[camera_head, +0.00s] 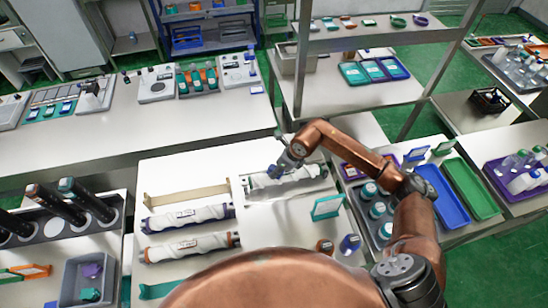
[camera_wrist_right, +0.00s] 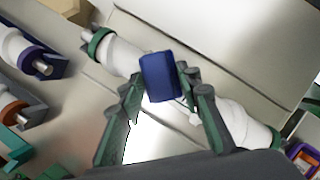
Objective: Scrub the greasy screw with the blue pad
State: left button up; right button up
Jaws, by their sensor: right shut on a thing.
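My right gripper (camera_head: 284,165) is over the middle of the bench and shut on the blue pad (camera_wrist_right: 160,78). In the right wrist view the pad sits between the two green-lined fingers. A white screw with a green collar (camera_wrist_right: 120,55) runs diagonally behind the pad. The pad overlaps the middle of this screw; I cannot tell if they touch. In the head view the same screw (camera_head: 302,174) lies in a shallow pale tray (camera_head: 320,189) under the gripper. Grease on it is not clear. My left gripper is not in view.
Two more white screws, one with purple ends (camera_head: 190,217) and one with brown ends (camera_head: 190,246), lie on holders to the left. A teal stand (camera_head: 327,207) is at right of the tray. A grey tray of round jars (camera_head: 372,212) and blue (camera_head: 441,196) and green (camera_head: 470,188) trays stand farther right.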

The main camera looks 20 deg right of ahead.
jog(key=shift+a+r, duration=0.15)
jog(key=shift+a, duration=0.25)
jog(key=shift+d+r+p, duration=0.1)
jog(key=shift+r+p, duration=1.6)
jog(key=shift+r, duration=2.15)
